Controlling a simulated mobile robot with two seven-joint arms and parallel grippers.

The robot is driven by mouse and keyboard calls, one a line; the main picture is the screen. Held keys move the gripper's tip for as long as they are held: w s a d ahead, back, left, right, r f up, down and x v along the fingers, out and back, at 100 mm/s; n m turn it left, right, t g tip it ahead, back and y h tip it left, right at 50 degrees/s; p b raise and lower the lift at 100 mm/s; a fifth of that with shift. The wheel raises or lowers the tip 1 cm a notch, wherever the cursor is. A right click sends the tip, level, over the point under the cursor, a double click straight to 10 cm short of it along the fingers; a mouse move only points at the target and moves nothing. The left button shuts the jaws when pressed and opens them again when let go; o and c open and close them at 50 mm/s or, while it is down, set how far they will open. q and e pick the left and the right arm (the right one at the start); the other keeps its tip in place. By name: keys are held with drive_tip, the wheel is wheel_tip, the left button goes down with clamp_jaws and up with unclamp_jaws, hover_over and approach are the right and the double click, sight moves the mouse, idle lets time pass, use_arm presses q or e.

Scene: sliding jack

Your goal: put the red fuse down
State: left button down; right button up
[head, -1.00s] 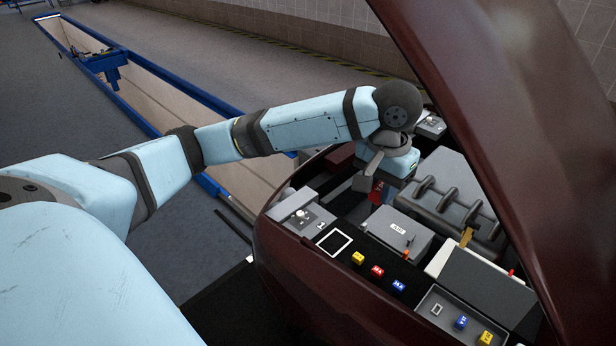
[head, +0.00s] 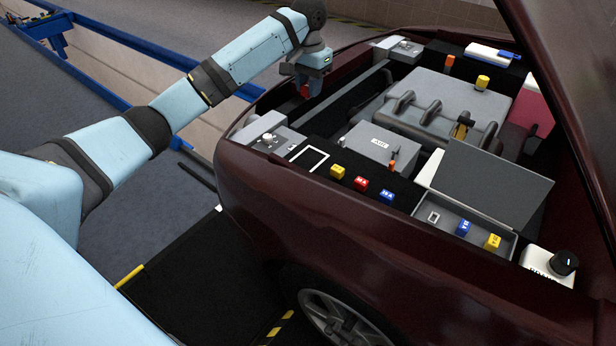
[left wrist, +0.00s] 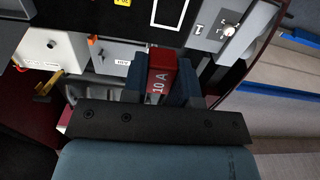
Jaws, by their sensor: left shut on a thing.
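My left gripper (head: 303,84) is shut on a red fuse (head: 305,91). It holds the fuse up over the far left edge of the engine bay. In the left wrist view the fuse (left wrist: 160,75) reads "10 A" and sits between the two dark blue fingers (left wrist: 160,90). Another red fuse (head: 361,183) sits on the black front panel (head: 322,172), between a yellow fuse (head: 337,171) and a blue fuse (head: 387,196). A white square outline (head: 308,158) is marked on this panel, left of the yellow fuse. My right gripper is not in view.
A grey box with a knob (head: 266,133) stands left of the outline, and a grey lidded box (head: 380,145) behind it. The raised maroon hood (head: 560,80) bounds the right side.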

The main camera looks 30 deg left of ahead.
use_arm(q)
drive_tip(key=w+a+f+b, duration=0.1)
drive_tip(key=a+f+b, duration=0.2)
drive_tip(key=f, duration=0.2)
drive_tip(key=b, duration=0.2)
hover_over(302, 165)
wheel_tip(302, 165, down, 14)
drive_tip(key=shift+f, duration=0.2)
wheel_tip(302, 165, down, 6)
drive_tip(key=shift+r+b, duration=0.2)
drive_tip(key=shift+b, duration=0.65)
drive_tip(key=shift+r, duration=0.1)
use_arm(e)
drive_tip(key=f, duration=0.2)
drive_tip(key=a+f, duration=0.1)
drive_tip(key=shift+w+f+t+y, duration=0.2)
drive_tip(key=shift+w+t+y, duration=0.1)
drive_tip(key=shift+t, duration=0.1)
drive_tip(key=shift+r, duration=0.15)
use_arm(q)
drive_tip(key=c, duration=1.3)
unclamp_jaws()
drive_tip(key=shift+f, duration=0.2)
drive_tip(key=o, duration=0.4)
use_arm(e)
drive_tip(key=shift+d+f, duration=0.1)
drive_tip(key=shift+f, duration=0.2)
